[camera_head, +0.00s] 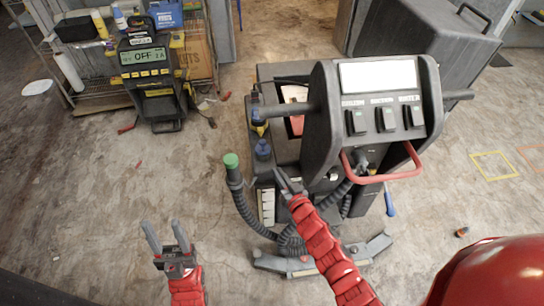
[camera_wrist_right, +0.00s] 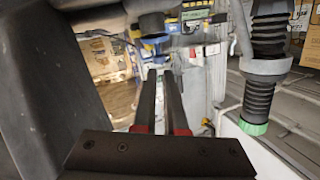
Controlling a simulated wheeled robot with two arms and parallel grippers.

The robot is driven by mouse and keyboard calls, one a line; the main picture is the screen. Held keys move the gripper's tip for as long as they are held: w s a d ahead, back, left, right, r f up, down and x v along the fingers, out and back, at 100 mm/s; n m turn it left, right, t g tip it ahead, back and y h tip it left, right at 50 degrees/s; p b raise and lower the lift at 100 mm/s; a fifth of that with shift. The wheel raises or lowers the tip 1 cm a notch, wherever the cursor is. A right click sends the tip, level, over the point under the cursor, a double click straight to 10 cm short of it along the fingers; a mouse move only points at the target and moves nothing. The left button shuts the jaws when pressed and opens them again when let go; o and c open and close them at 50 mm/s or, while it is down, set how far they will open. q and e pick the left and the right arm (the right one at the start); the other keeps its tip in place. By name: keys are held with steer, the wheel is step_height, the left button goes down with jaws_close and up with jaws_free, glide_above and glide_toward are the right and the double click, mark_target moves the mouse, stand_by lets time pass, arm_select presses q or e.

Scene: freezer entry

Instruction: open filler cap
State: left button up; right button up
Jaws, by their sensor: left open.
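In the head view a dark grey floor machine (camera_head: 318,130) stands at the centre. On its left side a dark blue cap (camera_head: 263,149) shows, and beside it a ribbed hose ends in a green cap (camera_head: 231,160). I cannot tell which one is the filler cap. My right gripper (camera_head: 284,180) is just below the blue cap, near the machine's side. In the right wrist view its fingers (camera_wrist_right: 160,80) have a narrow gap with nothing between them. The green cap (camera_wrist_right: 253,127) is right of them. My left gripper (camera_head: 160,236) is open and empty over the floor.
A red handle loop (camera_head: 384,178) juts from the machine's front. A charger reading OFF (camera_head: 146,62) stands by a wire shelf at the back left. A large grey bin (camera_head: 425,45) is behind the machine. The floor at left is mostly clear.

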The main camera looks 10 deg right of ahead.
steer(key=a+m+h+b, duration=0.1)
steer(key=m, duration=0.2)
steer(key=s+a+f+m+h+b, duration=0.1)
steer(key=m, duration=0.2)
steer(key=s+a+m+h+b, duration=0.1)
steer(key=m, duration=0.2)
steer(key=shift+s+a+f+m+g, duration=0.2)
steer(key=shift+f+m+g, duration=0.1)
steer(key=shift+f+g, duration=0.1)
jaws_close()
steer(key=m+b, duration=0.3)
steer(key=m, duration=0.4)
glide_toward(263, 144)
steer(key=shift+y, duration=0.3)
steer(key=p+x, duration=0.1)
steer(key=x, duration=0.5)
steer(key=shift+w+d+f, duration=0.15)
steer(key=shift+w+f, duration=0.1)
steer(key=shift+w, duration=0.15)
